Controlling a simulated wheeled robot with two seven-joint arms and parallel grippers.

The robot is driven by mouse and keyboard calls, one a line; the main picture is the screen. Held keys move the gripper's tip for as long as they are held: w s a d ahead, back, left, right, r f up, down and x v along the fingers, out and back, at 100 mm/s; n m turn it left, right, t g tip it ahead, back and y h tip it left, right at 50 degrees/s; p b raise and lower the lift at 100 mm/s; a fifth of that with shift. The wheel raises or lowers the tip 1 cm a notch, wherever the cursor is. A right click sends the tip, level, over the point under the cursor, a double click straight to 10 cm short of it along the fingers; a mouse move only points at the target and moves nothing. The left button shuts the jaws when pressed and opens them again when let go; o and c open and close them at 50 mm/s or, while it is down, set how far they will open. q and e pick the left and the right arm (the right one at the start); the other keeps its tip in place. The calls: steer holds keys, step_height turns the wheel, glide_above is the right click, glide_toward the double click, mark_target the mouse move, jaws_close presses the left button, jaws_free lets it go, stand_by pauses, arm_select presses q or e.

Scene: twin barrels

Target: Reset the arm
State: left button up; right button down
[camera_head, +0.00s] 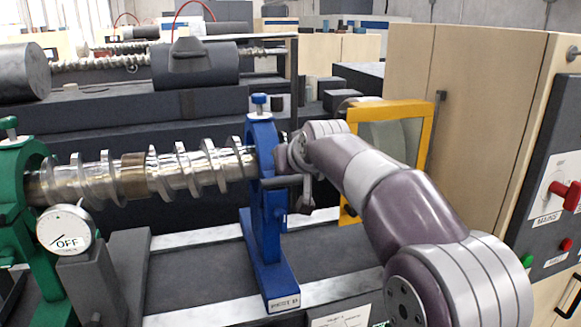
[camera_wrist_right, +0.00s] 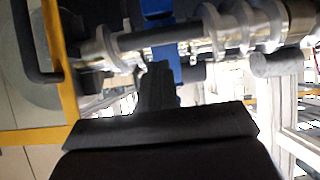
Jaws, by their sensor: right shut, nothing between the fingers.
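My right arm (camera_head: 405,200) reaches in from the lower right to the blue stand (camera_head: 268,215). Its wrist end is beside the stand's right side, and it partly hides that side. The right gripper (camera_wrist_right: 157,75) is shut and empty in the right wrist view, its dark fingers pointing toward the blue stand (camera_wrist_right: 165,48). I cannot tell whether they touch it. The metal screw shaft (camera_head: 185,172) lies through the blue stand's ring and the green stand (camera_head: 30,215). It also crosses the top of the wrist view (camera_wrist_right: 235,30). My left gripper is not in view.
A dial marked OFF (camera_head: 65,230) stands at the left. A yellow-framed panel (camera_head: 425,140) is close behind my right arm. A wooden cabinet (camera_head: 465,100) and a control panel with a red switch (camera_head: 560,190) stand at the right.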

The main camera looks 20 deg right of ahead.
steer(key=r+b+v, duration=0.1)
steer(key=b+v, duration=0.2)
steer(key=v, duration=0.7)
steer(key=s+f+g+p, duration=0.1)
steer(key=s+f+g, duration=0.25)
steer(key=f, duration=0.95)
steer(key=s+f+g, duration=0.2)
steer(key=s+f, duration=0.3)
steer(key=f, duration=0.8)
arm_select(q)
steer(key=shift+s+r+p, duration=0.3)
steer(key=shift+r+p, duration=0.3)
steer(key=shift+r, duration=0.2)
arm_select(e)
steer(key=s+f+g, duration=0.4)
steer(key=s+f, duration=0.6)
steer(key=s, duration=0.4)
steer(key=shift+s+f+g, duration=0.35)
steer(key=shift+d, duration=0.1)
